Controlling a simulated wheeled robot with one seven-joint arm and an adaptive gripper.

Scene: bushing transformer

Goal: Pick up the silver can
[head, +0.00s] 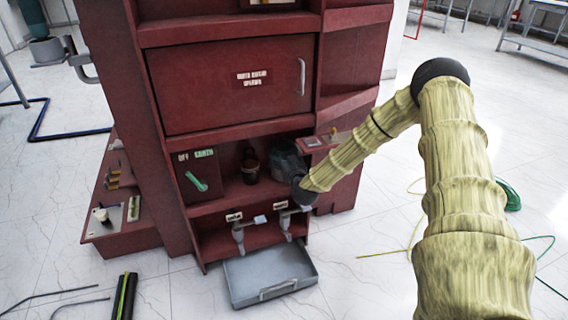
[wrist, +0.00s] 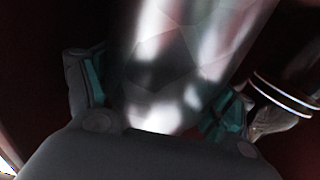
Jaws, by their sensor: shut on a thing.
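The silver can (wrist: 185,60) fills the upper middle of the wrist view, shiny and tilted, with its near end between the fingers. My gripper (wrist: 163,97) has teal-padded fingers on both sides of the can and is shut on it. In the head view my gripper (head: 287,165) reaches into the lower open compartment of the dark red cabinet (head: 225,90). The can cannot be made out clearly there, as the gripper and wrist cover that spot.
Two taps (head: 239,234) and a grey tray (head: 270,274) are below. Cabinet walls and a shelf above enclose the gripper.

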